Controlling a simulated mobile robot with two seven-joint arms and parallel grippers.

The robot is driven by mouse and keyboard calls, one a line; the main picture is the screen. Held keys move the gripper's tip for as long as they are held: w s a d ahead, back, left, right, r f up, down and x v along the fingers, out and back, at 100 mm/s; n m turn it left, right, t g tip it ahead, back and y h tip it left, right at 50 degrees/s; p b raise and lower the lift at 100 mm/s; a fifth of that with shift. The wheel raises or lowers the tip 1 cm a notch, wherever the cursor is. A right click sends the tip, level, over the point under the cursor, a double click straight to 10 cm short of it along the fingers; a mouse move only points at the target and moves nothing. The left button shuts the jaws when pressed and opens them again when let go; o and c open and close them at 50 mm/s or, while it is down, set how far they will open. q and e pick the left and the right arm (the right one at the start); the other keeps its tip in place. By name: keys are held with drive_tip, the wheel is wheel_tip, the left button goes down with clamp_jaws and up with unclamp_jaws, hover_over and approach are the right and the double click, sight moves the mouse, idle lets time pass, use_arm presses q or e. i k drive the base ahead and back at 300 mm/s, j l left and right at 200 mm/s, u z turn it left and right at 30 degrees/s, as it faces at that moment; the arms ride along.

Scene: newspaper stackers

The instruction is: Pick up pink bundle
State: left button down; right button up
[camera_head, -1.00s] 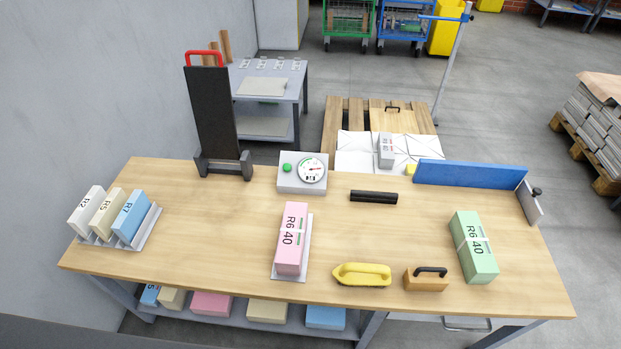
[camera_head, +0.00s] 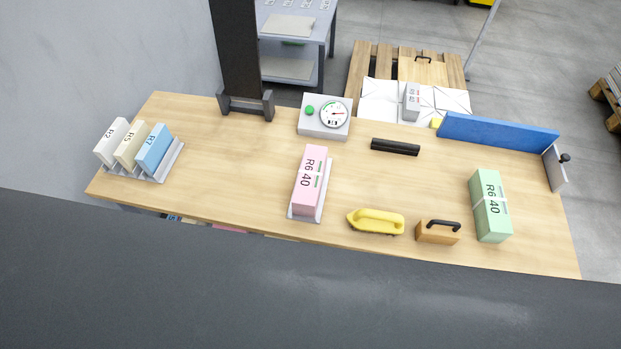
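The pink bundle (camera_head: 309,181) is a long block marked "R6 40" with a pale band around it. It lies on a light grey tray (camera_head: 322,206) near the middle of the wooden table's front half, and looks whole and uncovered. Neither of my grippers shows in the head view, so nothing is seen touching the bundle.
A gauge box (camera_head: 325,117) stands behind the bundle, a black bar (camera_head: 395,147) behind right. A yellow handled tool (camera_head: 376,221), an orange handled block (camera_head: 438,232) and a green bundle (camera_head: 490,205) are right. A rack (camera_head: 169,163) holds three bundles left. Bare wooden tabletop (camera_head: 230,165) lies between.

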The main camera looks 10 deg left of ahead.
sight(305, 201)
drive_tip(key=j+z, duration=0.3)
drive_tip(key=j, duration=0.15)
drive_tip(key=k+j+z, duration=0.1)
drive_tip(key=j+z, duration=0.2)
drive_tip(key=k+j+z, duration=0.1)
drive_tip(key=j+z, duration=0.2)
drive_tip(key=j, duration=0.2)
drive_tip(key=k+j+z, duration=0.3)
drive_tip(key=i+j, duration=0.1)
